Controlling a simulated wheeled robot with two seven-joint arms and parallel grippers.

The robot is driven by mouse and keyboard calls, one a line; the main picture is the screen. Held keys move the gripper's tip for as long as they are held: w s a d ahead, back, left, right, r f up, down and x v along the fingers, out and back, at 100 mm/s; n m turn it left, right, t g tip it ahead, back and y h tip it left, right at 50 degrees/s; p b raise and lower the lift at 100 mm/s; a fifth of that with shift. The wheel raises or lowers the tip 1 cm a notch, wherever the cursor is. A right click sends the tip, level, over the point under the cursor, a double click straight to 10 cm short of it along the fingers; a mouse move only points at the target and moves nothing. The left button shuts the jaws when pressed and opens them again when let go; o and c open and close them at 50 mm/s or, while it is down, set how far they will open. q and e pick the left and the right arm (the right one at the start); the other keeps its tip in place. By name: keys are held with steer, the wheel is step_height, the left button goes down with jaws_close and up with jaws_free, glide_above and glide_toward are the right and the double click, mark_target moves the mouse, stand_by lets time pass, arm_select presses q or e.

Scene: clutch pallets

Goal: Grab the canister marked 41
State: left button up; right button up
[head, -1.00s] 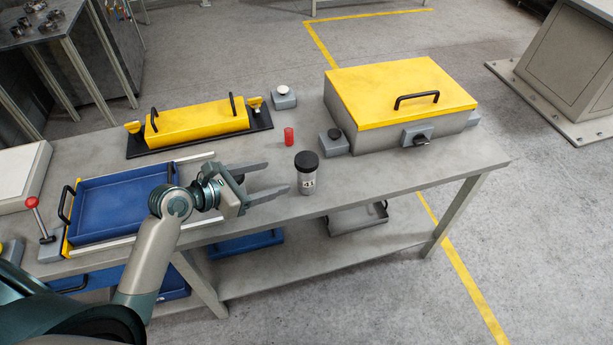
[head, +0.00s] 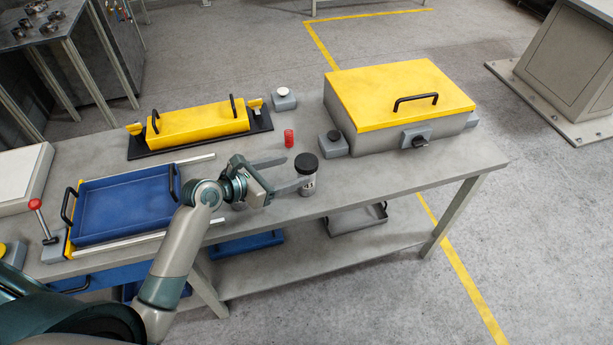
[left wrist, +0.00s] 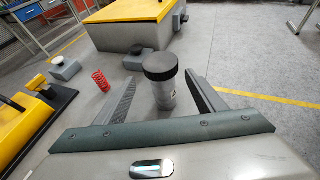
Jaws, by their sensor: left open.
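The canister marked 41 (head: 307,176) stands upright on the grey table, with a grey body and a black lid. It also shows in the left wrist view (left wrist: 163,82), between and slightly beyond the middle of the two fingers. My left gripper (head: 292,172) is open, its fingers reaching toward the canister from the left. In the head view the near finger overlaps the canister's left side; I cannot tell if it touches. The left gripper (left wrist: 160,92) shows a clear gap on each side of the canister. My right gripper is not in view.
A red spring (head: 289,138) stands just behind the canister. A grey box with a yellow lid (head: 400,92) and a small grey block (head: 333,145) are at back right. A blue tray (head: 125,207) lies left. The table (head: 400,175) is clear right of the canister.

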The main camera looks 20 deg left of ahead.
mark_target(297, 169)
arm_select(q)
steer(key=x, duration=0.5)
steer(key=shift+w+d+f+p, duration=0.1)
steer(key=shift+w+d+p, duration=0.1)
steer(key=shift+p, duration=0.2)
steer(key=x, duration=0.2)
steer(key=p+x, duration=0.1)
steer(key=x, duration=0.1)
steer(key=shift+d+f, duration=0.1)
steer(key=shift+f, duration=0.25)
steer(key=shift+w+d+f, duration=0.2)
steer(key=shift+w+f, duration=0.05)
steer(key=shift+w, duration=0.1)
steer(key=c, duration=1.2)
